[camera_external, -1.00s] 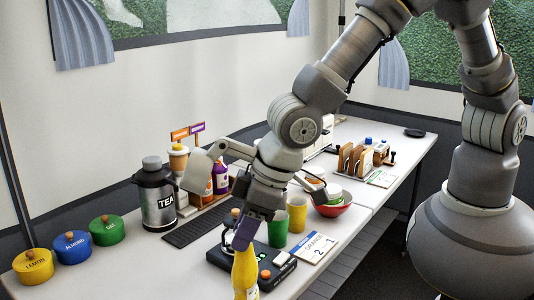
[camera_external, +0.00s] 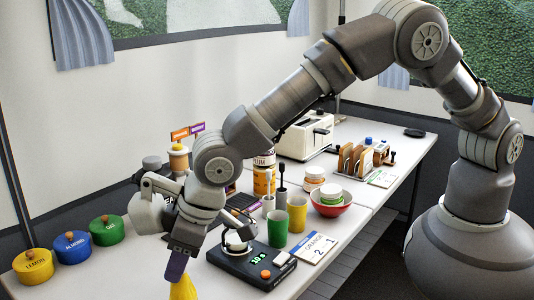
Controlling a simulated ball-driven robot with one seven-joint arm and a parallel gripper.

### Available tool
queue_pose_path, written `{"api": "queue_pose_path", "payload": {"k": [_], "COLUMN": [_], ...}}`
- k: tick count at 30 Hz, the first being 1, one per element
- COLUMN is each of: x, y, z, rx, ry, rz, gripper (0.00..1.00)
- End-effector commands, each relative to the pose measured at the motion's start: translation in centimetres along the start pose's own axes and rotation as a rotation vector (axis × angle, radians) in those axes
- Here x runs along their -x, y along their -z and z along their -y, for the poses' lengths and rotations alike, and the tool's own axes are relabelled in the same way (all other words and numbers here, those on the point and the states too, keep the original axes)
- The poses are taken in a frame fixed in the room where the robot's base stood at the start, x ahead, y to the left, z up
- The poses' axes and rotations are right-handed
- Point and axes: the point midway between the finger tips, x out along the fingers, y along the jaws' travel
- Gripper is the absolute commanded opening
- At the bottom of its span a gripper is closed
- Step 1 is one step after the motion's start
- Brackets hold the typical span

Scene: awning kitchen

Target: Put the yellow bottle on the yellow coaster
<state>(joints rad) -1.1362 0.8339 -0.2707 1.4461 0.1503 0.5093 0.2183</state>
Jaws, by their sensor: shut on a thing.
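My gripper (camera_external: 177,266) is shut on the yellow bottle (camera_external: 184,290) near the front edge of the table, at the bottom of the view. Only the upper part of the bottle shows; its lower part is cut off by the picture's edge. I cannot tell whether its base is clear of the table. I see no yellow coaster in the view; it may be hidden or out of frame.
Left of my gripper stand yellow (camera_external: 33,266), blue (camera_external: 72,247) and green (camera_external: 107,231) lidded tins. To its right are a black scale (camera_external: 270,275), a green cup (camera_external: 277,229), a yellow cup (camera_external: 297,214) and a price card (camera_external: 317,247). My arm hides most of the tea flask.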

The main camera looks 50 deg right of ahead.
Motion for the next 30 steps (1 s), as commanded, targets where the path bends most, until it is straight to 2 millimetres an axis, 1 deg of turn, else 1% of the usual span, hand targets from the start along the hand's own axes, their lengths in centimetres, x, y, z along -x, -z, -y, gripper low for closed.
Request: {"api": "queue_pose_path", "payload": {"k": [4, 8, 9, 11, 12, 20, 23, 26, 30], "x": [0.2, -0.2, -0.1, -0.1, -0.1, 0.0, 0.8, 2.6, 6.1], "y": [0.1, -0.1, -0.1, -0.1, -0.1, 0.0, 0.1, 0.2, 0.3], "z": [0.0, 0.0, 0.0, 0.0, 0.0, 0.0, 0.0, 0.1, 0.0], "rx": [0.0, -0.001, -0.001, -0.001, -0.001, 0.0, 0.0, -0.001, 0.0], "ry": [0.001, 0.001, 0.0, 0.0, 0.0, 0.0, 0.001, 0.002, 0.002], "rz": [-0.002, -0.001, 0.0, 0.0, 0.0, 0.0, -0.001, -0.002, -0.003], "gripper": [0.0, 0.0, 0.41, 0.55, 0.57, 0.57, 0.57, 0.57, 0.57]}}
